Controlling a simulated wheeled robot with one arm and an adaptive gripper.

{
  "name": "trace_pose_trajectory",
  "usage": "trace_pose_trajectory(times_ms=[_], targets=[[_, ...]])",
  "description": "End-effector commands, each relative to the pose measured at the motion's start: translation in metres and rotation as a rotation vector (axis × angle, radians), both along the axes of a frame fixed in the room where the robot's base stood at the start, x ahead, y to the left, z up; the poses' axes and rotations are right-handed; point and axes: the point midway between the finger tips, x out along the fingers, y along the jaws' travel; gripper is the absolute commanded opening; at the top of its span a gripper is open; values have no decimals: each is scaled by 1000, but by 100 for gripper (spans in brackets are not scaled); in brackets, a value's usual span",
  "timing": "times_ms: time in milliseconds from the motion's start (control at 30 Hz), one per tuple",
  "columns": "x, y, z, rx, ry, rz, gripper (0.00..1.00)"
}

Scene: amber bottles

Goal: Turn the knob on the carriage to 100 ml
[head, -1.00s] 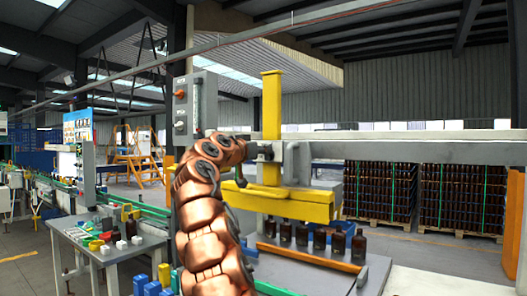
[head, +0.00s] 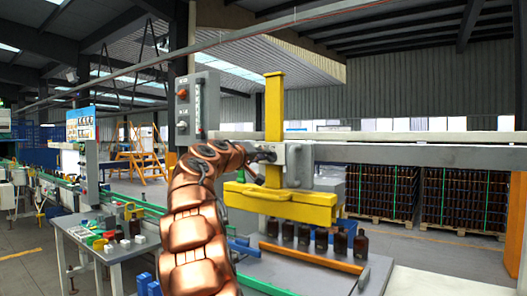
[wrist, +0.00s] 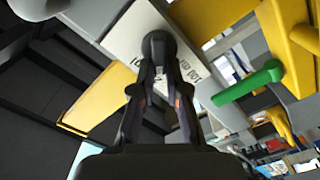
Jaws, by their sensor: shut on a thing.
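The carriage (head: 300,165) is a pale grey block on the horizontal rail, in front of the yellow post. In the wrist view its white face (wrist: 128,30) carries dark markings, partly covered by my fingers and too small to read surely. The dark round knob (wrist: 158,42) is on that face. My gripper (wrist: 160,64) is shut on the knob, one finger on each side. In the head view my gripper (head: 265,155) is at the left side of the carriage, where the knob is hidden.
A green handle (wrist: 248,86) is to the right of my fingers in the wrist view. A yellow beam (head: 290,207) hangs below the carriage, above several amber bottles (head: 321,240). A grey control box (head: 197,105) stands behind my arm. The rail (head: 420,153) extends right.

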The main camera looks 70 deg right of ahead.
Motion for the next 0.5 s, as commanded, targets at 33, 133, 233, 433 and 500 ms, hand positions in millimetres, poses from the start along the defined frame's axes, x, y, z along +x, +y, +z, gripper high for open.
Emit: trace_pose_trajectory(times_ms=[33, 133, 233, 433, 500], targets=[[1, 0, 0, 12, 41, 0, 0], [2, 0, 0, 31, 134, 0, 0], [2, 0, -2, 52, 228, -1, 0], [4, 0, -3, 84, 402, 2, 0], [4, 0, -5, 97, 458, 2, 0]])
